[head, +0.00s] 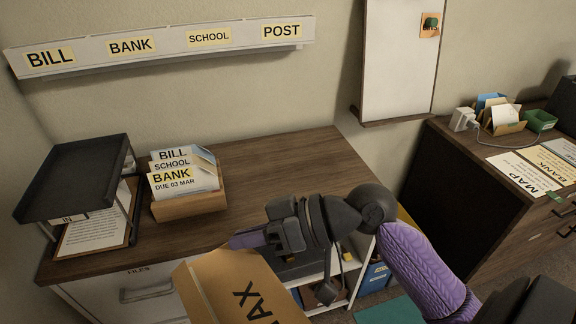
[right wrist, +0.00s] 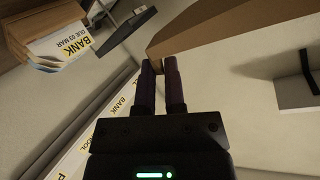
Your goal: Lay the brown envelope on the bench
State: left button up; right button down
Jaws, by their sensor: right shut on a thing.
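The brown envelope (head: 222,281) shows at the bottom of the head view, marked with large black letters that end in "AX" and cut off by the frame's edge. My right gripper (head: 242,241) is shut on its upper part and holds it tilted, in front of the bench's front edge. The wood-topped bench (head: 285,160) stands behind it against the wall. In the right wrist view the gripper's two dark fingers (right wrist: 160,82) are close together at a brown edge. My left gripper is not in view.
A black tray stand (head: 72,178) and a wooden box of cards (head: 190,201) stand on the bench's left side. Its middle and right top are clear. A second desk (head: 480,175) with papers stands at right. A label rail (head: 165,45) hangs on the wall.

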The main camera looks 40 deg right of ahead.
aim_at(312, 193)
jog(key=z, duration=0.6)
jog(key=i+z, duration=0.1)
jog(key=z, duration=1.05)
jog(key=j+z, duration=0.1)
jog(key=z, duration=1.1)
jog(key=j+z, duration=0.15)
jog(key=z, duration=1.05)
jog(key=j+z, duration=0.1)
jog(key=z, duration=0.5)
jog(key=k+j, duration=0.1)
jog(key=k+u, duration=0.1)
jog(key=u, duration=0.35)
jog(key=j+u, duration=0.1)
jog(key=u, duration=0.4)
jog(key=k+j+u, duration=0.1)
jog(key=u, duration=0.35)
jog(key=k+j+u, duration=0.1)
jog(key=u, duration=0.4)
jog(key=j+u, duration=0.15)
jog(key=u, duration=0.3)
jog(key=j+u, duration=0.15)
jog(key=u, duration=0.35)
